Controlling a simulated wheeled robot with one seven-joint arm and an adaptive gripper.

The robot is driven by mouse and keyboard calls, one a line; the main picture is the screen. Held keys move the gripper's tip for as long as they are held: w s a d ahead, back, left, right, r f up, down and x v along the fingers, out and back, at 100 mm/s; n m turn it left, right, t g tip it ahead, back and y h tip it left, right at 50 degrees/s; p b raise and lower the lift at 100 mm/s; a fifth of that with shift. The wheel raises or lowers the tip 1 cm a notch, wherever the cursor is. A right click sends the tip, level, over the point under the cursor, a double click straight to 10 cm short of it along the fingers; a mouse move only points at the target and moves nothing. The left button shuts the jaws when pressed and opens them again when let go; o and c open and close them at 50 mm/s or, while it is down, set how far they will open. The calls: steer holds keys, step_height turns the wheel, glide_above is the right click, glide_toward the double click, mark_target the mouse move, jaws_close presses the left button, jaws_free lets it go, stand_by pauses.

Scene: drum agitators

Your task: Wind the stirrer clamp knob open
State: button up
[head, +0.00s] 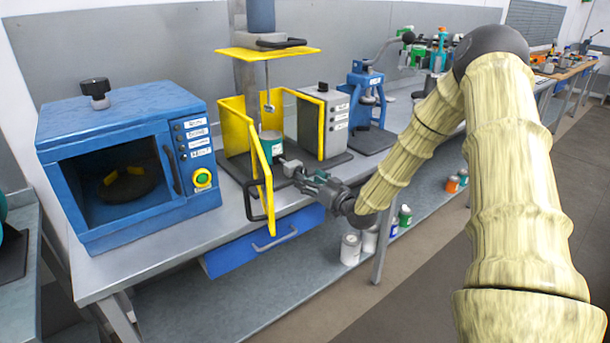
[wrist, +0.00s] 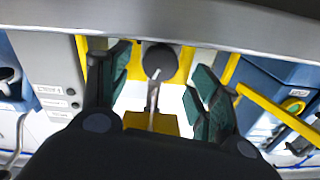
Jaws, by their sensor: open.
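The stirrer stand (head: 252,110) has a yellow top plate, a yellow guard frame and a thin hanging rod (head: 267,85). A teal can (head: 271,146) with a pale band stands inside the guard. In the wrist view, a round dark grey knob (wrist: 160,62) with a pale mark shows between my fingers, with a narrow bar running below it. I take it for the clamp knob. My gripper (head: 291,170) is at the right front of the stand, with its fingers apart and empty. In the wrist view my gripper (wrist: 161,75) has one green-padded finger on each side of the knob; contact is not clear.
The open guard door (head: 264,185) with its black handle stands just left of my gripper. A blue oven-like cabinet (head: 125,160) is at the left. A grey control box (head: 323,120) and a blue press (head: 368,108) stand to the right. A blue drawer (head: 262,243) hangs under the bench.

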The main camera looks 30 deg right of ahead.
steer(key=shift+w+a, duration=0.1)
steer(key=shift+w, duration=1.55)
steer(key=shift+c, duration=0.3)
steer(key=c, duration=1)
